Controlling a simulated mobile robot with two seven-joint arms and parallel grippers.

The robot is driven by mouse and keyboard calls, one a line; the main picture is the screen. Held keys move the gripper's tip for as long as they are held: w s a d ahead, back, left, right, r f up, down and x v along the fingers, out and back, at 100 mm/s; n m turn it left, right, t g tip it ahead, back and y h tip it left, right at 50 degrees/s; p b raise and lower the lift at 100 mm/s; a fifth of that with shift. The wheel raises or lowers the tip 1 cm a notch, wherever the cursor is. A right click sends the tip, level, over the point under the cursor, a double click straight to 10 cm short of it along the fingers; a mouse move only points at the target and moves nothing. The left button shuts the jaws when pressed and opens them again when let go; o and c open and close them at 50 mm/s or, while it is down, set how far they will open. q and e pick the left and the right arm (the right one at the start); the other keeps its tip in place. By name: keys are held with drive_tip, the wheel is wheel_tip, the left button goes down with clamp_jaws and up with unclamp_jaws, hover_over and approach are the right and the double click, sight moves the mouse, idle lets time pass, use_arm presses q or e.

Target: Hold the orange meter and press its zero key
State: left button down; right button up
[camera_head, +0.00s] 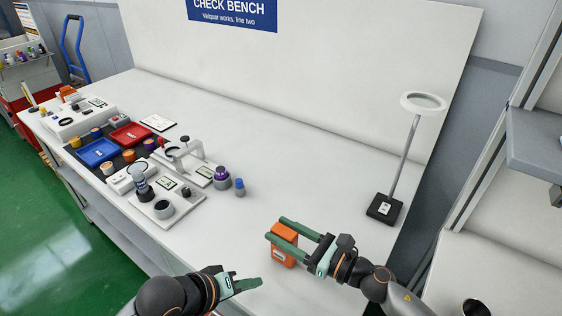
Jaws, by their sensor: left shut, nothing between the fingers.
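The orange meter (285,258) is a small upright box near the front of the white bench. My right gripper (277,230) reaches in from the right with its green fingers on either side of the meter's upper part, shut on it. I cannot tell whether the meter's base touches the bench. The zero key cannot be made out; the fingers cover part of the meter. My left gripper (254,283) is shut and empty, below and left of the meter, pointing right and apart from it.
A ring lamp on a dark base (384,208) stands at the right. On the left are a blue tray (96,151), a red tray (130,134), a white instrument with a dial (164,208), a purple-topped jar (221,176) and a blue-topped piece (239,186). The middle of the bench is clear.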

drive_tip(key=o, duration=0.3)
